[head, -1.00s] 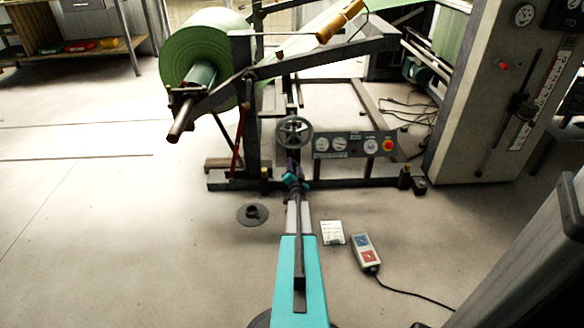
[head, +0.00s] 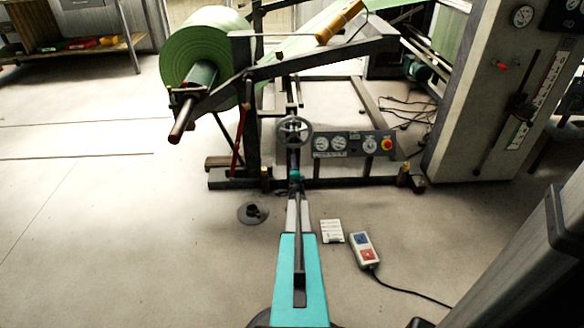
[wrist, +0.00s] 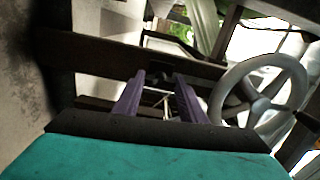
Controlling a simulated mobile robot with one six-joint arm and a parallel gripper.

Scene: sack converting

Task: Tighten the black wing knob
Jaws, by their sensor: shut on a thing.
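The black wing knob (wrist: 160,74) shows as a small dark shape between the fingertips in the wrist view, against a dark crossbar of the unwind stand. My gripper (wrist: 160,78) has two purple fingers, one on each side of the knob, and is shut on it. The knob's wings are too dark to make out which way they point. In the head view my arm reaches forward to the stand just below the grey handwheel (head: 295,131). There my own wrist hides the knob and the fingertips.
The handwheel also stands close to the right of my fingers in the wrist view (wrist: 260,103). A gauge panel (head: 354,144) with a red button is right of it. A pendant (head: 365,251) with a cable, a white card (head: 332,231) and a dark round base (head: 253,213) lie on the floor.

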